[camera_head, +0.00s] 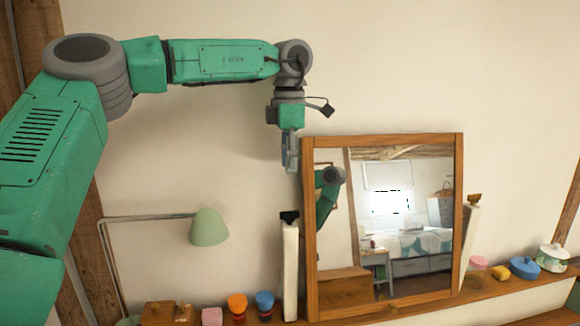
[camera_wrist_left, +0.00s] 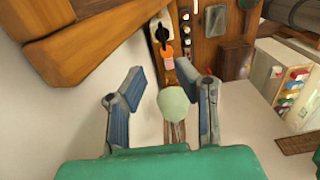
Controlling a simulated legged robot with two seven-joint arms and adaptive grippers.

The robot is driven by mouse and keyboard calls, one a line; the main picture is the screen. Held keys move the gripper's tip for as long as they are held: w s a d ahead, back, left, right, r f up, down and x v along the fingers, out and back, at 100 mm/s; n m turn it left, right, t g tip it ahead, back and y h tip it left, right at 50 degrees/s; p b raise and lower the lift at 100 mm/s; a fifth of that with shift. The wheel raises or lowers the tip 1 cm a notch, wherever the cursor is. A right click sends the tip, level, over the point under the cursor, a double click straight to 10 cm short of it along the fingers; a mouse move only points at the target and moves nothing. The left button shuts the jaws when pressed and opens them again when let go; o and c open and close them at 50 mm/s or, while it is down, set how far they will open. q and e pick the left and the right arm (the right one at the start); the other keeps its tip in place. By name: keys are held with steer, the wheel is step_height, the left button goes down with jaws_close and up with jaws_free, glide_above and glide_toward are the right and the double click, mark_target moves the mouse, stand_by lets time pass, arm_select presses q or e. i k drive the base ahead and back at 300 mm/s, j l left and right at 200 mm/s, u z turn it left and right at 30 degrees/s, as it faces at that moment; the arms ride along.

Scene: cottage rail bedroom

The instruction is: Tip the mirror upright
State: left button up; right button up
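The mirror (camera_head: 384,220) has a brown wooden frame and hangs between two pale posts (camera_head: 290,268) with dark knobs, on a wooden shelf. Its glass reflects a bed, a window and part of my green arm. Its exact tilt is hard to judge from the front. My left gripper (camera_head: 290,152) points down just beside the frame's top left corner; whether it touches is unclear. In the left wrist view its two fingers (camera_wrist_left: 166,82) are spread with nothing between them, and the wooden frame (camera_wrist_left: 95,42) fills the upper left. My right gripper is not in view.
A lamp with a pale green shade (camera_head: 209,227) stands left of the mirror. A wooden box (camera_head: 165,311), an orange jar (camera_head: 238,307) and a blue jar (camera_head: 264,305) are below it. A blue pot (camera_head: 524,268) and a white-lidded pot (camera_head: 553,257) stand right. The wall above is bare.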

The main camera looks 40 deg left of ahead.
mark_target(383, 216)
steer(key=k+l, duration=0.15)
steer(key=l, duration=0.2)
steer(key=k+l, duration=0.35)
steer(key=l, duration=0.3)
